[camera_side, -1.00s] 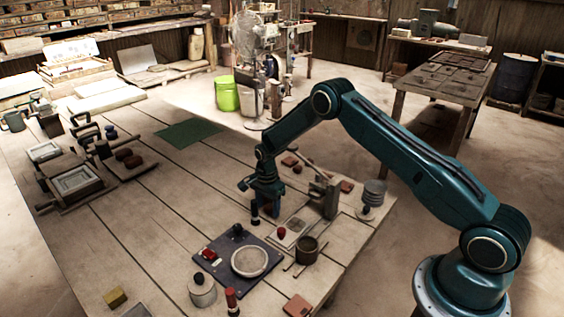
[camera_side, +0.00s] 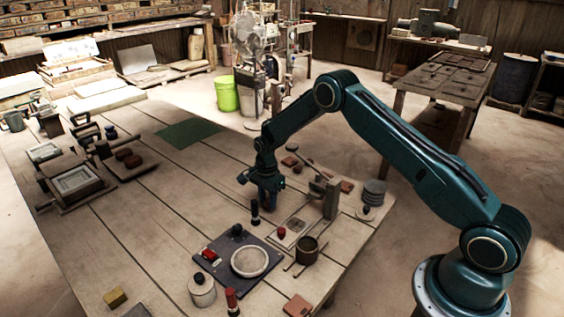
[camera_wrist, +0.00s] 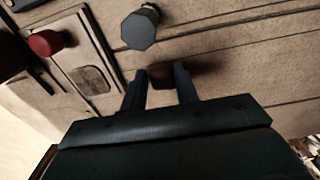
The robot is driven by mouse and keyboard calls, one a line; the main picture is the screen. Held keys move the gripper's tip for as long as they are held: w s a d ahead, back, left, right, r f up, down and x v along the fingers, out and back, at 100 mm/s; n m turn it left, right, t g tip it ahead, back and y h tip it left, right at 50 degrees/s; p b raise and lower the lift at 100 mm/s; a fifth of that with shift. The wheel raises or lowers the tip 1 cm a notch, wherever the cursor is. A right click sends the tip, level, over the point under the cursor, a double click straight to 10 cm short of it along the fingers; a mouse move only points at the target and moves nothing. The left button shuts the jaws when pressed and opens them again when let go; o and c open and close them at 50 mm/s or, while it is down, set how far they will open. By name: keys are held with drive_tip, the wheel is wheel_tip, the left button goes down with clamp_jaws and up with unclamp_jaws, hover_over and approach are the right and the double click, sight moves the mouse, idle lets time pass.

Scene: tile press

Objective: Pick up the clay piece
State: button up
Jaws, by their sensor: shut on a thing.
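The clay piece (camera_wrist: 176,74) shows as a dark reddish-brown lump at the fingertips in the wrist view, partly hidden by the fingers. My gripper (camera_wrist: 160,82) is shut on it, with the two fingers apart at its width. In the side view my gripper (camera_side: 269,204) points down above the table, behind an upright black-handled tool. The clay piece cannot be made out there.
The black-handled tool (camera_side: 255,212) stands close to my gripper; a grey octagonal knob (camera_wrist: 140,28) shows in the wrist view. A red knob (camera_side: 281,232), a dark cup (camera_side: 307,250) and an upright metal press (camera_side: 331,198) are nearby.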

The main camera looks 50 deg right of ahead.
sight(268, 204)
wheel_tip(268, 204, up, 18)
drive_tip(key=shift+f, duration=0.2)
idle(0.8)
drive_tip(key=s+r, duration=0.2)
drive_tip(key=s, duration=0.9)
drive_tip(key=shift+s+a, duration=0.15)
drive_tip(key=shift+a, duration=0.05)
wheel_tip(268, 204, down, 16)
drive_tip(key=shift+r, duration=0.25)
idle(0.3)
drive_tip(key=shift+f, duration=2.15)
